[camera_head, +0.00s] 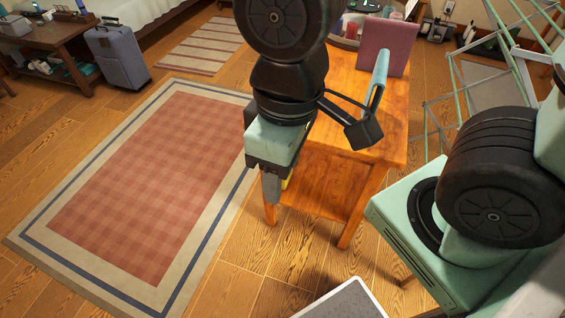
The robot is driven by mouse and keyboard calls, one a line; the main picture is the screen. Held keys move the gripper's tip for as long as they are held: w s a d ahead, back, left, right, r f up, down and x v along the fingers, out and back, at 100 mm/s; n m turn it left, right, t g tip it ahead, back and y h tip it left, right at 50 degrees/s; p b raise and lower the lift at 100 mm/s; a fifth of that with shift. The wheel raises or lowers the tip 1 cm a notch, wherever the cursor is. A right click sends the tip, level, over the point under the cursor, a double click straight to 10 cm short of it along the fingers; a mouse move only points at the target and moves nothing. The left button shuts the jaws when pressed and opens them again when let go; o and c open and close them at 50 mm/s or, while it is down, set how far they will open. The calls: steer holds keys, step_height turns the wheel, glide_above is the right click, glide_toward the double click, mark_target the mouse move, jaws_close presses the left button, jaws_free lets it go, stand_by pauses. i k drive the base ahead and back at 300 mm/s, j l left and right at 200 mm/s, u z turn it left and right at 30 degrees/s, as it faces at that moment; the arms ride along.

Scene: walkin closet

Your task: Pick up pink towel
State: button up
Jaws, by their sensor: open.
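A flat, dusky pink, upright square thing (388,46) stands toward the back of the wooden table (384,118). It may be the pink towel, but I cannot tell cloth from a stiff panel. My gripper (274,188) hangs pointing down at the table's front left corner, left of and nearer than the pink thing, and apart from it. Its jaws are open, seen nearly edge-on, and nothing shows between them. My arm covers the left part of the tabletop.
Small items crowd the table's back. A green drying rack (487,75) stands at right. A plaid rug (150,185) covers the left floor. A blue-grey suitcase (119,58) stands beside a low table (62,45).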

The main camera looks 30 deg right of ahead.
mark_target(399, 37)
steer(key=z, duration=1.25)
steer(key=i+j, duration=0.8)
